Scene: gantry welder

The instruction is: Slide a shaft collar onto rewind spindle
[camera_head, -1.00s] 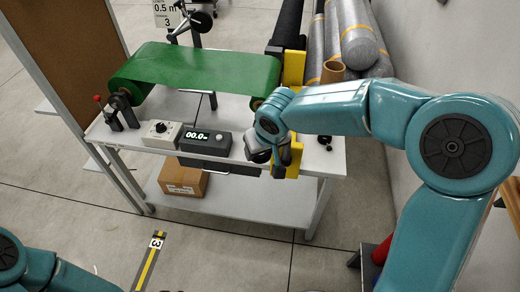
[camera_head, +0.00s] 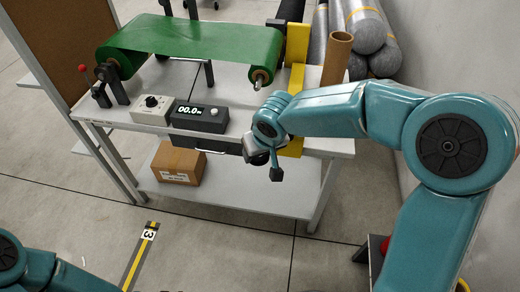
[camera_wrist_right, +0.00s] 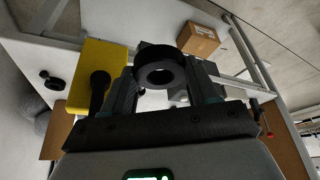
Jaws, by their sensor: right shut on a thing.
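My right gripper (camera_head: 266,164) is in front of the table's front edge in the head view, below the near end of the green roll. In the right wrist view the gripper (camera_wrist_right: 160,82) is shut on a black shaft collar (camera_wrist_right: 160,55), a thick ring with its hole facing the camera. The collar is hidden or too small to tell in the head view. The spindle end (camera_head: 259,79) sticks out bare at the right end of the green belt (camera_head: 190,42), above and apart from the gripper. My left gripper is out of view; only part of its arm shows.
The table (camera_head: 330,147) carries a black counter box (camera_head: 200,116), a white knob box (camera_head: 151,109) and a yellow upright (camera_head: 296,45). A cardboard tube (camera_head: 337,58) stands at the right. A small black round part (camera_wrist_right: 52,80) lies at left in the wrist view.

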